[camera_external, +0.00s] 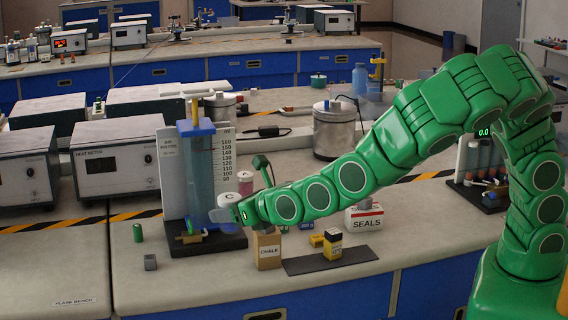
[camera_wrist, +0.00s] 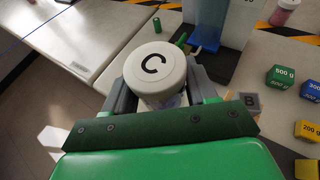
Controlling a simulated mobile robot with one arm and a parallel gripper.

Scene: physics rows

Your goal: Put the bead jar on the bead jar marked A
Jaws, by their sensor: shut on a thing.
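The bead jar marked C (camera_external: 228,199) has a white lid. In the wrist view its lid (camera_wrist: 156,66) fills the space between my fingers, and its body is mostly hidden under the lid. My gripper (camera_external: 224,214) is shut on this jar and holds it above the bench, in front of the blue-framed column; in the wrist view the fingers (camera_wrist: 162,92) are on both sides of it. A second jar with pink contents (camera_external: 245,184) stands behind the gripper; it also shows at the top right of the wrist view (camera_wrist: 285,12). I cannot read a mark A on it.
Several coloured weights (camera_wrist: 282,76) lie to the right.

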